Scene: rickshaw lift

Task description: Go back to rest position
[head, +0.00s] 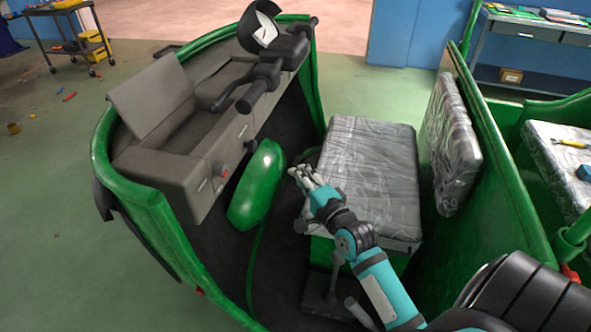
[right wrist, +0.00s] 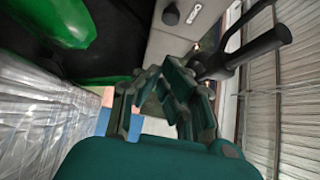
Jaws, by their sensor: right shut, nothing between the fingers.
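My right gripper (head: 304,177) reaches into the green rickshaw cab in the head view. It is shut and empty, between the green rounded column (head: 257,185) and the plastic-wrapped seat (head: 372,165). Its teal arm comes in from the lower right, over the seat's front edge. In the right wrist view the gripper fingers (right wrist: 165,100) point away from the camera towards the handlebar and dashboard, with nothing held. My left gripper is not in the head view.
The grey dashboard (head: 190,130) and black handlebar (head: 275,72) lie ahead of the gripper. A wrapped backrest (head: 452,145) stands behind the seat. A black lever (head: 329,285) rises from the cab floor below my arm. A tool cart (head: 68,38) stands far left, with open floor between.

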